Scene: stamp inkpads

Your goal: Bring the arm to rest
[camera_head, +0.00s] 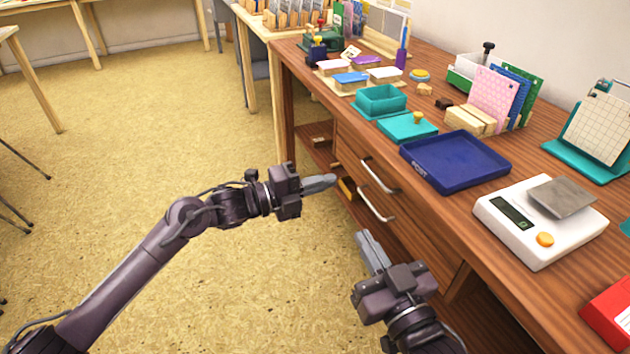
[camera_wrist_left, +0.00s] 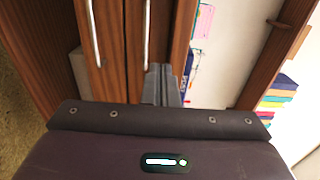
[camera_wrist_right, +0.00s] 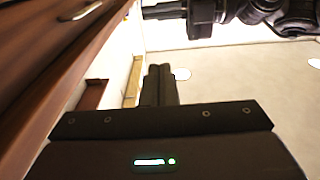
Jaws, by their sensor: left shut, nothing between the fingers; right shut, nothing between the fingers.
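My left gripper (camera_head: 320,183) is shut and empty, held over the floor in front of the desk's drawers in the head view. Its closed fingers also show in the left wrist view (camera_wrist_left: 162,84), with drawer fronts and handles beyond them. My right gripper (camera_head: 368,250) is shut and empty, lower in the head view and close to the desk's front. Its closed fingers show in the right wrist view (camera_wrist_right: 159,85). Part of my left arm shows at the top of that view. Neither gripper visibly touches anything.
The wooden desk (camera_head: 470,235) runs along the right, with drawer handles (camera_head: 376,205) facing my grippers. On it are a blue tray (camera_head: 455,160), a white scale (camera_head: 540,222), a teal box (camera_head: 381,100) and several inkpads (camera_head: 350,80).

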